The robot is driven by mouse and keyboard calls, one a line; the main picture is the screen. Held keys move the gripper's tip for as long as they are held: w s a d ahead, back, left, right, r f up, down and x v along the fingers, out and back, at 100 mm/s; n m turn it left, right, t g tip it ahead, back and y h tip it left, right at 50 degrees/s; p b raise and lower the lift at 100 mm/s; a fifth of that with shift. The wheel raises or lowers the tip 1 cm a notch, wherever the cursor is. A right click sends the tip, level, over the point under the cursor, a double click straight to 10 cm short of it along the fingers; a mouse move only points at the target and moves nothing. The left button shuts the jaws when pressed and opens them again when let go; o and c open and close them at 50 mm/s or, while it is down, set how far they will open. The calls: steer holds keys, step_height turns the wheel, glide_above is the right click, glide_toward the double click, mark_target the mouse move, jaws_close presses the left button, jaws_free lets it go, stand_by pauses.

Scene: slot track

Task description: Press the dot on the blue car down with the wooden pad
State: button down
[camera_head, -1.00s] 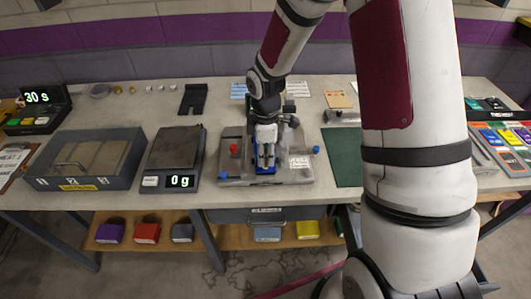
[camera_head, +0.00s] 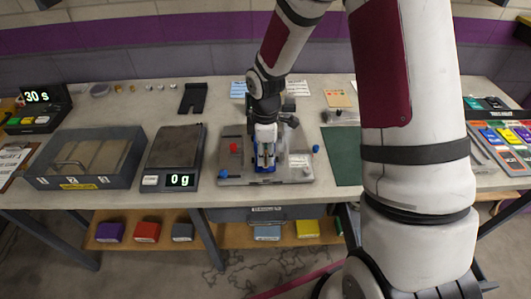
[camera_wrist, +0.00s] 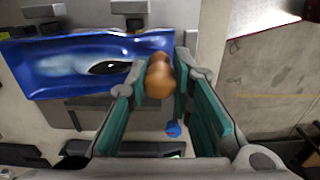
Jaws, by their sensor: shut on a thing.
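My gripper (camera_wrist: 160,75) is shut on the wooden pad (camera_wrist: 158,80), an orange-brown rounded piece between the green-lined fingers. The blue car (camera_wrist: 45,75) lies to the left of the pad in the wrist view. It is glossy, with a pale streak and a dark oval. The pad is beside the car's right end in that view; whether they touch I cannot tell. In the head view my gripper (camera_head: 265,158) is over the grey fixture, and only a little of the blue car (camera_head: 265,169) shows below it. I cannot make out the dot.
The grey fixture (camera_head: 232,172) carries a red knob (camera_head: 234,148) and blue knobs at its sides. A scale (camera_head: 172,148) reading 0 g and a grey tray (camera_head: 43,184) stand to the left. A green mat (camera_head: 343,160) lies to the right.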

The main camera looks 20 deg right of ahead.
steer(key=shift+r+p, duration=1.5)
steer(key=shift+r, duration=2)
